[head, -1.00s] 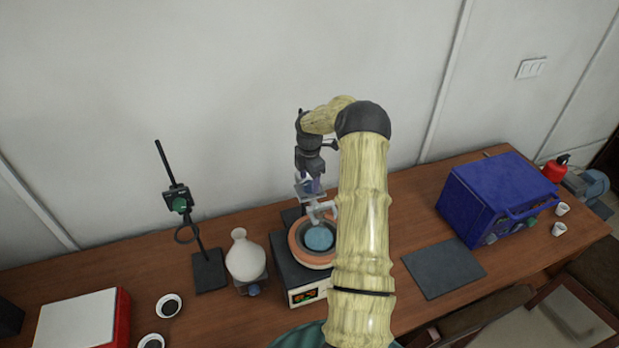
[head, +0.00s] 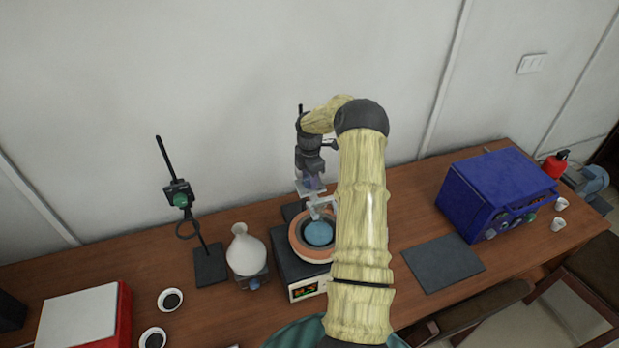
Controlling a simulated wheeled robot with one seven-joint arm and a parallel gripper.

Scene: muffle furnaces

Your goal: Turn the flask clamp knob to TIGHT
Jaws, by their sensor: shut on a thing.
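My gripper (head: 311,184) points down at a clamp on the stand behind the heating unit. It is shut on what appears to be the flask clamp knob; its fingers and wrist hide most of the knob, and no TIGHT mark is readable. A pale clamp part (head: 322,205) shows just below the fingers. Under it is an orange-rimmed heating bowl (head: 297,249) with a blue round thing (head: 319,233) inside, on a dark unit (head: 290,270) with a lit display. My forearm covers the right side of this unit.
To the left stands another stand (head: 209,268) with a green knob (head: 181,200) and a ring, beside a white flask (head: 245,252). A blue furnace (head: 495,190) and dark mat (head: 443,263) are at right. A red and white box (head: 85,315) is front left.

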